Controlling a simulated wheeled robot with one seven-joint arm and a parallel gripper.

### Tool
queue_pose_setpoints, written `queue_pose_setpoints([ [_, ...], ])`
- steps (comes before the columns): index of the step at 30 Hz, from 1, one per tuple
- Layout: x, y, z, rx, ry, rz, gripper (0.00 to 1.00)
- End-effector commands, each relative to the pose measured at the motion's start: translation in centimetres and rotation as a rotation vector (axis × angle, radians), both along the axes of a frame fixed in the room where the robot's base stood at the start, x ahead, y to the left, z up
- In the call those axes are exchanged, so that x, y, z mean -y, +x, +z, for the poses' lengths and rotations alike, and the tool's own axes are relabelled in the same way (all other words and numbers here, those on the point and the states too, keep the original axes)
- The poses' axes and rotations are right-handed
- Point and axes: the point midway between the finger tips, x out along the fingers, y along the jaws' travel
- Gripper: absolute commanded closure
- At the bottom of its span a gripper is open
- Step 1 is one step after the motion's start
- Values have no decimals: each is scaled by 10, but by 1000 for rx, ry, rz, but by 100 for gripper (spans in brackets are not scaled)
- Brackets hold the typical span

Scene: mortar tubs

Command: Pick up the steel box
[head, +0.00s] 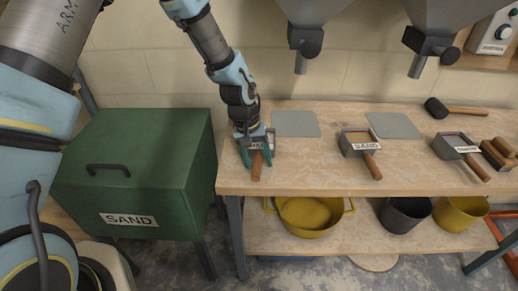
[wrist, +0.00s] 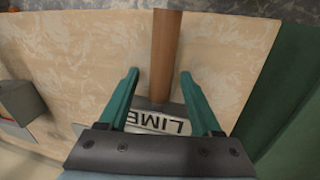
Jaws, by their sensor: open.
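My gripper (head: 257,160) is open over the left part of the bench, pointing down at a small steel box (head: 256,145) with a wooden handle (head: 257,172). In the wrist view the box (wrist: 160,104) carries a white LIME label (wrist: 160,123) and is mostly hidden by my gripper (wrist: 160,75). Its brown handle (wrist: 166,45) runs between the two green fingers, with a gap on each side. A similar steel box labelled SAND (head: 352,146) lies in the middle of the bench. A third labelled steel box (head: 456,147) lies further right, its label too small to read.
The bench (head: 310,180) has two grey plates (head: 295,124) (head: 394,126) at the back and a mallet (head: 455,110) at right. A green SAND bin (head: 135,175) stands left. Hoppers (head: 306,40) (head: 430,45) hang above. Buckets and a yellow tub (head: 310,214) sit below.

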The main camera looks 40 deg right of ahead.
Motion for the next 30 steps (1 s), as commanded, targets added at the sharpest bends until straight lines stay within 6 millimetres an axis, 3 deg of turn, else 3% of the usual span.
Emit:
queue_pose_setpoints([
  [4, 0, 0, 0, 0, 0, 0, 36],
  [21, 0, 0, 0, 0, 0, 0, 100],
  [30, 0, 0, 0, 0, 0, 0, 100],
])
